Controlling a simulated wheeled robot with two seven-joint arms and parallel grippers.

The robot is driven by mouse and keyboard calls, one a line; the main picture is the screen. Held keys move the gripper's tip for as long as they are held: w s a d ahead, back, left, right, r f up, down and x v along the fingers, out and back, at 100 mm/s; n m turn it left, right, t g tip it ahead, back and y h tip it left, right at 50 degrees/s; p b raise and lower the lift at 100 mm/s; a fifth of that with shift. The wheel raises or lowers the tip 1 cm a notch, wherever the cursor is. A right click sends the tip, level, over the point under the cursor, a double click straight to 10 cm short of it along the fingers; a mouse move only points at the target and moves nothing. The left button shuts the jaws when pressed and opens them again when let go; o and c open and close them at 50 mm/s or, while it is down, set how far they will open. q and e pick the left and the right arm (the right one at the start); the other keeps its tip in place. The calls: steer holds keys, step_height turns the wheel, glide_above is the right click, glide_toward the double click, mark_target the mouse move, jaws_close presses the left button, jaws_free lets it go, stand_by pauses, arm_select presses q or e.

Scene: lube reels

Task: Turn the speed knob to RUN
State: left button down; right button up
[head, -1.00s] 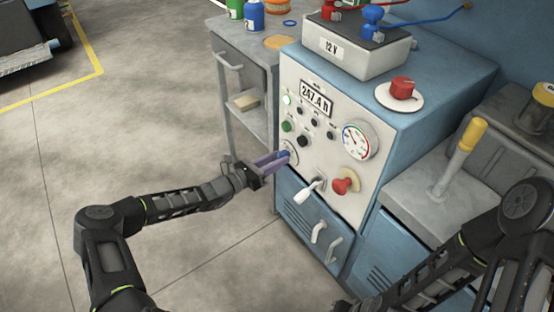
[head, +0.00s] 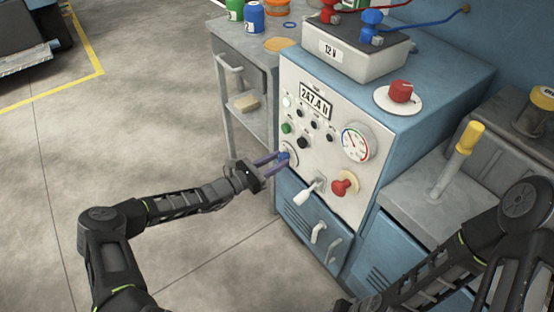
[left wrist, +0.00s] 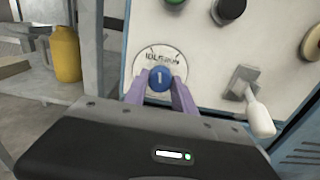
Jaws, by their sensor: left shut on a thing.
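The speed knob (left wrist: 161,78) is a small blue round knob with a white pointer mark, on a white dial plate (left wrist: 150,60) on the front panel. The pointer looks about upright in the left wrist view. Some of the dial's lettering shows above the knob, but I cannot read all of it. In the head view the knob (head: 283,158) is at the panel's lower left. My left gripper (head: 277,160) has its purple fingers shut on it, one on each side; the fingers also show in the left wrist view (left wrist: 160,90). My right arm shows at the lower right, its gripper out of frame.
A white lever (head: 308,190) and a red knob (head: 343,185) stick out right of the speed knob. A gauge (head: 357,142), small buttons and an hour display (head: 316,105) are above. A grey cart (head: 240,70) stands left of the cabinet.

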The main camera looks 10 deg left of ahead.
arm_select(q)
steer(key=m+p, duration=0.1)
steer(key=m, duration=0.3)
steer(key=m+p, duration=0.1)
steer(key=m, duration=0.3)
steer(key=shift+m, duration=0.3)
stand_by(0.3)
steer(key=c, duration=1)
jaws_free()
steer(key=shift+c, duration=0.2)
steer(key=p+v, duration=0.1)
steer(key=v, duration=0.7)
